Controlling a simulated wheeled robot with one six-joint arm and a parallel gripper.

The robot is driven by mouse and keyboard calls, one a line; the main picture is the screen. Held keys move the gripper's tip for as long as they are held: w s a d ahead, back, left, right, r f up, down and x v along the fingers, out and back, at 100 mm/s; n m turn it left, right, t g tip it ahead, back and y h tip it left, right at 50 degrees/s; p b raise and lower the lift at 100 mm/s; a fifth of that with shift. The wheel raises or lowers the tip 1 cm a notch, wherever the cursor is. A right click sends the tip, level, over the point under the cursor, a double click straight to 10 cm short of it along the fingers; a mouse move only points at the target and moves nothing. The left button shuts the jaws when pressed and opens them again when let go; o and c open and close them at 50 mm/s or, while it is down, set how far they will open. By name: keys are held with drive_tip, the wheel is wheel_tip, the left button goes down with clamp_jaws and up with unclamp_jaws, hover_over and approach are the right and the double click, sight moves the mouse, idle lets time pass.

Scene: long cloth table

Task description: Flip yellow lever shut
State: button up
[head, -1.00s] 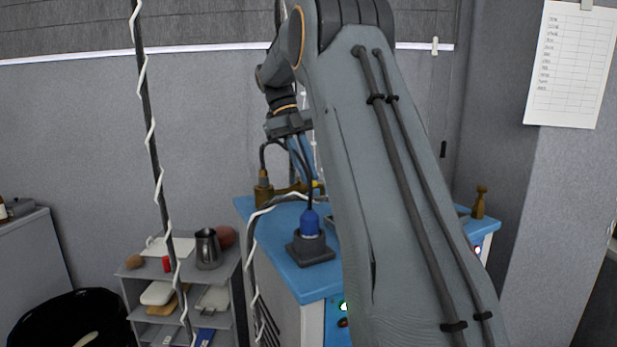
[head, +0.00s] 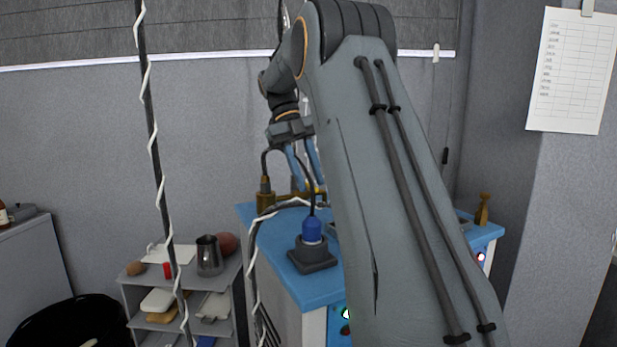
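A small bit of yellow, which looks like the yellow lever (head: 308,188), shows on the brass-brown fitting (head: 287,197) at the back of the blue-topped cabinet (head: 285,262). My gripper (head: 311,186) points down over it. Its two blue fingers stand apart with a gap between them, and the tips are level with the yellow bit. I cannot tell whether they touch it. My own forearm hides the right part of the fitting and much of the cabinet top, so the lever's full shape and angle are not clear.
A blue plug in a dark socket block (head: 312,254) stands at the cabinet's front, with a dark cable rising behind. A white-wrapped cable (head: 255,228) loops at the left edge. A brown peg-like object (head: 482,209) stands at the right. A grey shelf (head: 135,282) holds a metal jug (head: 209,255).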

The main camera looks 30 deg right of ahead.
drive_tip(key=p+v, duration=0.1)
drive_tip(key=v, duration=0.6)
drive_tip(key=shift+r+p, duration=0.35)
drive_tip(key=shift+w, duration=0.1)
